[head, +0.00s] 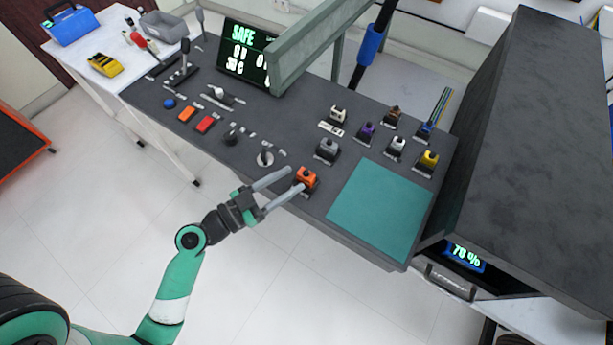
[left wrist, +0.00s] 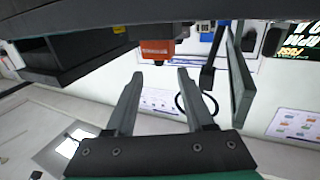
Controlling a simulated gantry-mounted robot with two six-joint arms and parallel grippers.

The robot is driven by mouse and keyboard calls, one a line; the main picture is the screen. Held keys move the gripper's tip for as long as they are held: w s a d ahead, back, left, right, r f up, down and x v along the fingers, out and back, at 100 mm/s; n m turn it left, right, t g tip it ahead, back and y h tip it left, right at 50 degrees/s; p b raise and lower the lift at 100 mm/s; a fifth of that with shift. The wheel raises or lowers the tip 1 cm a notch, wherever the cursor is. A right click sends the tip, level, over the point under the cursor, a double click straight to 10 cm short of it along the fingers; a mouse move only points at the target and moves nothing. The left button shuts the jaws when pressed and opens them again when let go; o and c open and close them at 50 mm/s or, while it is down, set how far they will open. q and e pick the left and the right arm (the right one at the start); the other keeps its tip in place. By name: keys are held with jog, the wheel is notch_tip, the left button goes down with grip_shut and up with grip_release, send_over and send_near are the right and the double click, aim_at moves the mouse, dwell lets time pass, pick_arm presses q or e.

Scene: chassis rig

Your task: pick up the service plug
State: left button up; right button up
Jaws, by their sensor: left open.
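An orange plug with a dark top (head: 306,176) stands in a dark socket at the front edge of the console; it looks like the service plug, though no label is readable. My left gripper (head: 296,179) is open, with its two fingers reaching from the front toward the orange plug. In the left wrist view the open fingertips (left wrist: 160,71) are apart and empty. The orange plug (left wrist: 155,47) shows just beyond them, roughly in line with the gap. Whether a fingertip touches it I cannot tell. My right gripper is not in view.
A teal mat (head: 380,212) lies right of the plug. Several other plugs, including a grey one (head: 327,150) and a yellow one (head: 427,161), stand behind. A round knob (head: 265,158) is to the left. A large dark cabinet (head: 535,150) rises at the right.

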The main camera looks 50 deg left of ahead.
aim_at(303, 173)
pick_arm(q)
jog(key=shift+w+d+f, duration=0.1)
jog(key=shift+w+d, duration=0.05)
jog(key=shift+w, duration=1.25)
jog(key=shift+w+d+f, duration=0.1)
jog(key=shift+w+d, duration=0.05)
jog(key=shift+w, duration=1.2)
jog(key=shift+s, duration=0.1)
jog(key=shift+c, duration=0.3)
grip_shut()
